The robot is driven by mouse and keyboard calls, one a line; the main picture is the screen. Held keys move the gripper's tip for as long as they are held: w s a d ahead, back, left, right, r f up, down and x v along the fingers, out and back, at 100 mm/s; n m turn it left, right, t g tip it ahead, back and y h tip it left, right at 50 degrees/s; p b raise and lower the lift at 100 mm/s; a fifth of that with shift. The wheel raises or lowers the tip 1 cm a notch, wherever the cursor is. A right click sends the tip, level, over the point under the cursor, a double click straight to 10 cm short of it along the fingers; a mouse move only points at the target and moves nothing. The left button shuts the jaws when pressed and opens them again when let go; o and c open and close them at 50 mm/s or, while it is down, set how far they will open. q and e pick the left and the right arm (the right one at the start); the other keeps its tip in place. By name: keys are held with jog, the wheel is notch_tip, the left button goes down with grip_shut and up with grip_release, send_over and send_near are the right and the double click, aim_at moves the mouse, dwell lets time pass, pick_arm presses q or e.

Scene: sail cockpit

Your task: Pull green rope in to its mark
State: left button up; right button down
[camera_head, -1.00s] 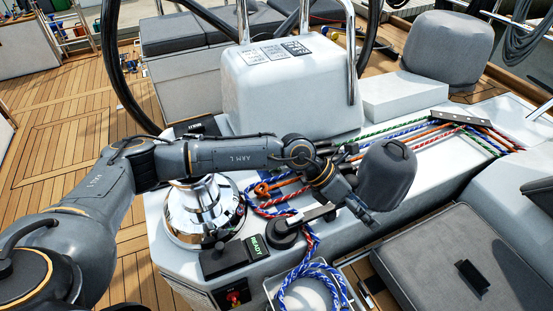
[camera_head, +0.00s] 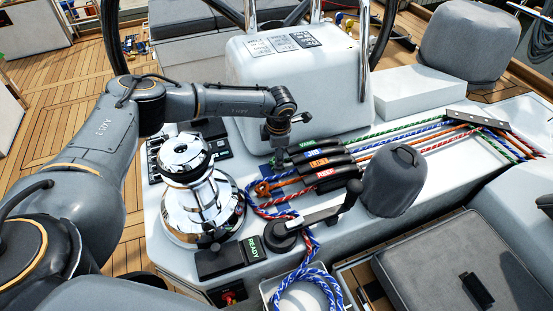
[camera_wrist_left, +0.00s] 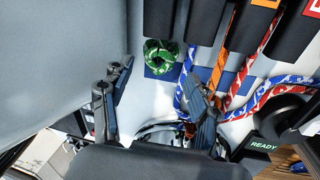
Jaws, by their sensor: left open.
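The green rope (camera_head: 400,129) runs from the right into the green-labelled clutch (camera_head: 307,143), the rearmost in a row with blue, orange and red labels. In the left wrist view its near end is a small green coil (camera_wrist_left: 160,55) at the clutch mouth. My left gripper (camera_head: 279,150) points down at the near end of the clutches. In the left wrist view its fingers (camera_wrist_left: 158,108) are spread and empty, with the coil ahead of them, apart from both. I cannot make out a mark on the green rope. My right gripper is not in view.
A chrome winch (camera_head: 192,195) stands left of the clutches. Blue and red ropes (camera_head: 262,203) lie between them. A winch handle (camera_head: 318,216) and a READY box (camera_head: 253,248) are in front. A grey-covered winch (camera_head: 393,180) stands right. A white housing (camera_head: 297,80) rises behind.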

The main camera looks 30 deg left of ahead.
pick_arm(q)
jog(key=f, duration=0.5)
jog(key=shift+w+a, duration=0.3)
jog(key=shift+w, duration=0.1)
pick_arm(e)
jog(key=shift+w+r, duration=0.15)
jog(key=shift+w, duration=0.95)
pick_arm(q)
grip_shut()
jog(key=shift+s+r, duration=0.1)
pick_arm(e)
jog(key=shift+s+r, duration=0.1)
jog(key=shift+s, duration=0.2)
